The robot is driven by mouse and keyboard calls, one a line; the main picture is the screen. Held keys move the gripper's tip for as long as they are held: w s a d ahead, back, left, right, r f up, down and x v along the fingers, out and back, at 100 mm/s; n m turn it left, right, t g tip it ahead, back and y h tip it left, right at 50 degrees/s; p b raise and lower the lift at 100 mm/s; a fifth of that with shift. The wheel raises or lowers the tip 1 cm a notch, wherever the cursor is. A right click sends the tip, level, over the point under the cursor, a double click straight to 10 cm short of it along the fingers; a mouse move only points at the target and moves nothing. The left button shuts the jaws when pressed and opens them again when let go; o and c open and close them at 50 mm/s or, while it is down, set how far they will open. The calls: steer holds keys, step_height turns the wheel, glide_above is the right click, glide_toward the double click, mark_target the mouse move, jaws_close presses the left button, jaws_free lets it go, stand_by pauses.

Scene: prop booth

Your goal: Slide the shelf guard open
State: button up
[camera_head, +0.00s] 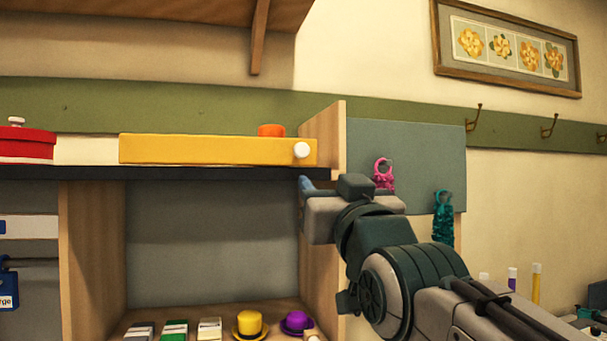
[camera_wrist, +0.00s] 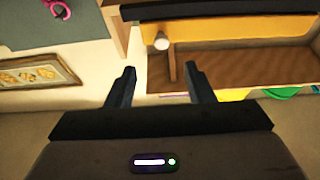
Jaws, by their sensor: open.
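The shelf guard (camera_head: 215,150) is a long yellow panel along the front of the upper shelf, with a white round knob (camera_head: 301,151) at its right end. An orange thing (camera_head: 271,130) shows just above its top edge. My gripper (camera_head: 306,184) is just below the knob in the head view, its fingers partly hidden by its own body. In the wrist view the guard (camera_wrist: 235,29) and knob (camera_wrist: 161,43) lie beyond the fingertips. My gripper (camera_wrist: 160,80) is open there, with nothing between its fingers, and the knob is roughly centred ahead of the gap.
A wooden side panel (camera_head: 322,140) stands just right of the guard. A grey-blue board (camera_head: 420,150) beyond it carries pink (camera_head: 384,174) and teal (camera_head: 443,215) hanging things. A red lidded container (camera_head: 27,144) is at the left. Yellow (camera_head: 250,322) and purple (camera_head: 297,322) hats sit below.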

mark_target(303, 153)
steer(key=p+x, duration=0.1)
steer(key=x, duration=0.3)
steer(key=p+x, duration=0.2)
steer(key=x, duration=0.3)
steer(key=p+x, duration=0.2)
steer(key=x, duration=0.3)
steer(key=shift+s+r, duration=0.2)
steer(key=shift+r, duration=0.15)
steer(key=shift+c, duration=0.3)
jaws_close()
